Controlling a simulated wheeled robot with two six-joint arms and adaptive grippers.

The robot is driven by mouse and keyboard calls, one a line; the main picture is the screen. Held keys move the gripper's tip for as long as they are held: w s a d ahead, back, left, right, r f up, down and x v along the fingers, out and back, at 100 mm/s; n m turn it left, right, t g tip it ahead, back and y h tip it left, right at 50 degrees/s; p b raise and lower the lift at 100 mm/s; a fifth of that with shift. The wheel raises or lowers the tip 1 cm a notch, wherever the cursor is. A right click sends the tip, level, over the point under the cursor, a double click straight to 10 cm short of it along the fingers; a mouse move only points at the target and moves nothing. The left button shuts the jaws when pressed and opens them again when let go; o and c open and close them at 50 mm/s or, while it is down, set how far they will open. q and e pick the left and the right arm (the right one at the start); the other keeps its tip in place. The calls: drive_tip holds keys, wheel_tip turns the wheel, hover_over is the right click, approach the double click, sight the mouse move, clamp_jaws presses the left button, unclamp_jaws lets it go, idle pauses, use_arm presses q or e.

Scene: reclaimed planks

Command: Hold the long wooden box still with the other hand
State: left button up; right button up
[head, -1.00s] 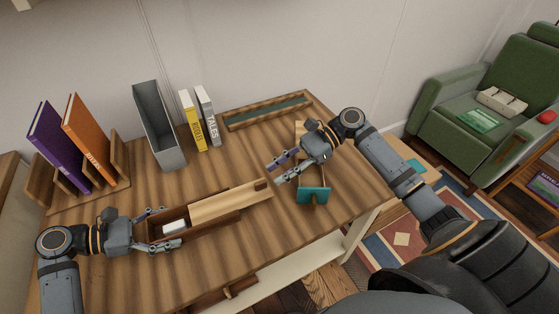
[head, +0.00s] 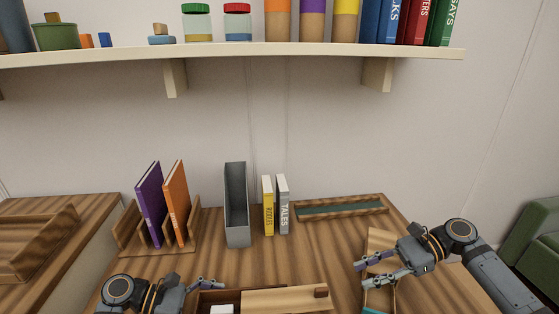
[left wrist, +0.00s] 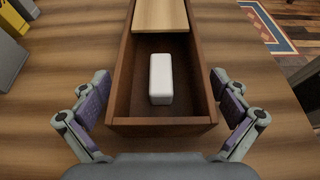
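The long wooden box (head: 213,296) lies on the desk at the bottom of the head view, cut off by the edge. Its pale sliding lid (head: 285,299) is partly open, with a dark knob at its right end. A white block (left wrist: 161,78) lies inside the open end. In the left wrist view my left gripper (left wrist: 160,88) is open, one finger on each side of the box's near end, with small gaps to its walls. My right gripper (head: 365,274) is open and empty, to the right of the box and apart from it.
A wood-and-teal stand (head: 380,296) is beside my right gripper. Behind are a book rack (head: 184,242) with two books, a grey file holder (head: 237,205), a yellow book (head: 267,205), a white book (head: 283,205) and a shallow tray (head: 342,208). A loaded shelf (head: 270,52) hangs above.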

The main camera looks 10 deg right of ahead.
use_arm(q)
drive_tip(key=shift+r, duration=0.15)
drive_tip(key=p+v, duration=0.6)
drive_tip(key=shift+a+r, duration=0.15)
drive_tip(key=shift+r, duration=0.1)
drive_tip(key=shift+a, duration=0.3)
drive_tip(key=shift+f, duration=0.15)
